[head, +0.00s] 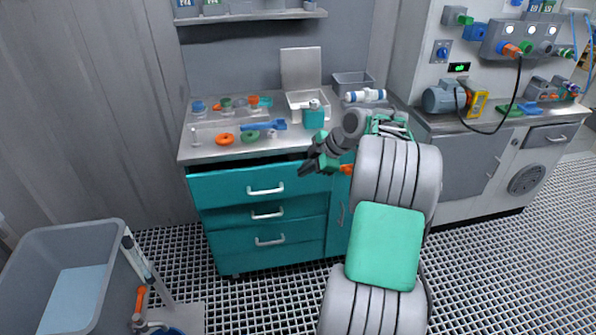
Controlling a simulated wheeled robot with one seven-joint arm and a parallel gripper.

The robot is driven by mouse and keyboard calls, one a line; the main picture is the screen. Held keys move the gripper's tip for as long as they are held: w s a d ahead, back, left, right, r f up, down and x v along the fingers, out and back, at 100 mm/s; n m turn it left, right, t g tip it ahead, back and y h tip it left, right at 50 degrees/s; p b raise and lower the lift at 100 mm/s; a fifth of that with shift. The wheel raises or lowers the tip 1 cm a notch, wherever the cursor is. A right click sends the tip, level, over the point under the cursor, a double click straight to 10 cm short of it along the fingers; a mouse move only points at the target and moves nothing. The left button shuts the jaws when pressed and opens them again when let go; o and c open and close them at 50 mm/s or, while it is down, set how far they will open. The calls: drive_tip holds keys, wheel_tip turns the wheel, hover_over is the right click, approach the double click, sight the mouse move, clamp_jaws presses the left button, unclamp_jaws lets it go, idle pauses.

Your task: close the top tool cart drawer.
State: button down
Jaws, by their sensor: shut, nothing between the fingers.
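The tool cart is a teal cabinet with a grey top and stacked drawers. Its top drawer (232,187) stands out from the cart, with a dark gap showing between its front and the cart top. It has a white bar handle (265,189). The two drawers below look flush. My gripper (303,171) is shut and empty, in front of the top drawer's upper right end, to the right of the handle. I cannot tell whether its tips touch the drawer front. My arm hides part of the cart's right side.
The cart top (213,150) holds orange and green rings, a blue tool (262,125), an open white box (303,90) and a teal cup (313,118). A grey bin (100,262) stands at the lower left. A bench with a motor (443,99) is at right. Open grated floor lies before the cart.

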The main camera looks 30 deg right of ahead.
drive_tip(key=w+a+r+p, duration=0.1)
drive_tip(key=a+r+p, duration=0.1)
drive_tip(key=a, duration=0.2)
drive_tip(key=m+h, duration=0.1)
approach(275, 188)
drive_tip(key=shift+t, duration=0.4)
drive_tip(key=x, duration=0.4)
drive_tip(key=shift+s+f, duration=0.2)
drive_tip(key=shift+f, duration=0.3)
